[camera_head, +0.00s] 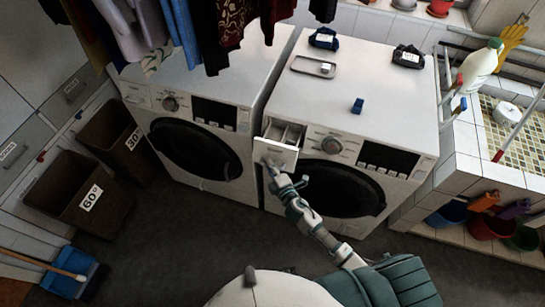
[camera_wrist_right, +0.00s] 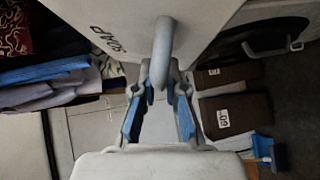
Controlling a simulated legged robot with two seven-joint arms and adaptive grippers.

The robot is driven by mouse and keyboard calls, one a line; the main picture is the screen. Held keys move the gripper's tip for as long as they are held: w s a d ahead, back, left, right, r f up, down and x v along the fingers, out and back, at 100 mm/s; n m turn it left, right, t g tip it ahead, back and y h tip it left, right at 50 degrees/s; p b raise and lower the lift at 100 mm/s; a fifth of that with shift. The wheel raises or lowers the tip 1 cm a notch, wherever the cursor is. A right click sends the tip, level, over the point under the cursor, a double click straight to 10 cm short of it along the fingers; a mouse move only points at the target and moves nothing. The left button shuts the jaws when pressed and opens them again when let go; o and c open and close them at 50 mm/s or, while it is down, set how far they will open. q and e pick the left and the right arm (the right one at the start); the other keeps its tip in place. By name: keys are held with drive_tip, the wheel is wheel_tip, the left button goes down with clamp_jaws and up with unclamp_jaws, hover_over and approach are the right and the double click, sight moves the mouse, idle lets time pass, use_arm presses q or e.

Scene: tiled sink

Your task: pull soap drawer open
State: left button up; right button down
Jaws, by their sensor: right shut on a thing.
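The soap drawer (camera_head: 285,135) is at the left of the right washing machine's front panel. It stands pulled out, with its inner compartments showing from above. My right gripper (camera_head: 272,164) is at the drawer's front. In the right wrist view, the drawer front (camera_wrist_right: 120,22) carries the word SOAP and a grey curved handle (camera_wrist_right: 163,45). My right gripper's blue-padded fingers (camera_wrist_right: 161,80) are shut on the lower end of this handle. My left gripper is not in view.
The right washing machine (camera_head: 370,95) has a tray (camera_head: 313,67) and small dark items on top. A second washing machine (camera_head: 215,95) stands left, under hanging clothes (camera_head: 200,25). Brown baskets (camera_head: 75,190) and a tiled sink (camera_head: 510,130) flank them. The floor in front is clear.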

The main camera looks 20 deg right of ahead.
drive_tip(key=s+a, duration=0.4)
drive_tip(key=s, duration=0.2)
drive_tip(key=shift+s+a+f+b, duration=0.15)
drive_tip(key=shift+s+a+b, duration=0.15)
drive_tip(key=c, duration=1.2)
unclamp_jaws()
drive_tip(key=shift+w, duration=0.1)
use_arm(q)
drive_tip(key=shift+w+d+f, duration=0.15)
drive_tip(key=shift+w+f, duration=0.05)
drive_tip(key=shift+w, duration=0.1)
use_arm(e)
drive_tip(key=shift+w+d, duration=0.1)
drive_tip(key=shift+d, duration=0.05)
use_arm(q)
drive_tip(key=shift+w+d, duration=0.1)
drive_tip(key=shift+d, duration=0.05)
use_arm(e)
drive_tip(key=v, duration=1.2)
